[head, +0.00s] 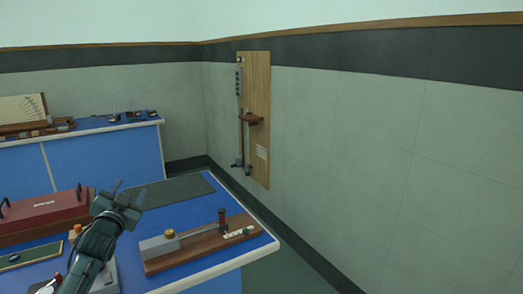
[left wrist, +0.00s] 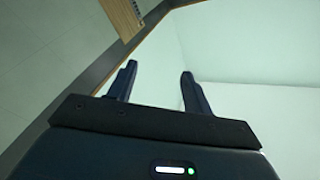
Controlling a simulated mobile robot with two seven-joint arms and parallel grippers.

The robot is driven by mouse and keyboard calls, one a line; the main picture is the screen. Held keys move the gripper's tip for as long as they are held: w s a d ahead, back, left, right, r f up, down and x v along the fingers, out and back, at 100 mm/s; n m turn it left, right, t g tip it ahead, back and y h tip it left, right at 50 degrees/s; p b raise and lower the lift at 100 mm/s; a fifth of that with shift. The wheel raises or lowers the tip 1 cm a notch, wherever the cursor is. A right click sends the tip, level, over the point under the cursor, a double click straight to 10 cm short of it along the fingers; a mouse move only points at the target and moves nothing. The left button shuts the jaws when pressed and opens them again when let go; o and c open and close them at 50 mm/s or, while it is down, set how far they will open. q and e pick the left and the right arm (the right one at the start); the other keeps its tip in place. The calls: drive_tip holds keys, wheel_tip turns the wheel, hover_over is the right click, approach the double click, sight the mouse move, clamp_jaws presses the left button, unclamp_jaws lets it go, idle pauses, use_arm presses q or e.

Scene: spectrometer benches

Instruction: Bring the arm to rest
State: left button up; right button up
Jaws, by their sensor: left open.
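My left gripper (head: 130,194) is raised above the near blue bench in the head view, its fingers pointing up and away. In the left wrist view its two fingers (left wrist: 158,88) stand apart with nothing between them, against the pale wall and ceiling. My left arm comes in from the lower left of the head view. My right gripper is in neither view.
The near blue bench (head: 205,274) holds a red-brown box (head: 45,215), a dark mat (head: 173,190) and a wooden board with a metal block (head: 205,245). A second bench (head: 105,165) stands behind. A wooden panel (head: 257,120) hangs on the wall. The floor at right is clear.

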use_arm(q)
drive_tip(key=s+d+f+n+g+h, duration=0.1)
drive_tip(key=s+d+f+g, duration=0.15)
drive_tip(key=s+f, duration=0.35)
drive_tip(key=s+d+f+g+h, duration=0.1)
drive_tip(key=s+d+f, duration=0.3)
drive_tip(key=f, duration=0.5)
drive_tip(key=s+d+f+n+g+h, duration=0.1)
drive_tip(key=s+d+f+g, duration=0.1)
drive_tip(key=s+d+f, duration=0.4)
drive_tip(key=s+d+f+g, duration=0.1)
drive_tip(key=s+d+f, duration=0.1)
drive_tip(key=s, duration=0.6)
drive_tip(key=s+d+f+g+h, duration=0.1)
drive_tip(key=s+d+f, duration=0.2)
drive_tip(key=s, duration=0.4)
drive_tip(key=s+d+f+g+h, duration=0.1)
drive_tip(key=s+d+f, duration=0.2)
drive_tip(key=s, duration=0.5)
drive_tip(key=shift+s+d+f+n, duration=0.15)
drive_tip(key=shift+s+f+n, duration=0.15)
drive_tip(key=shift+f+n, duration=0.15)
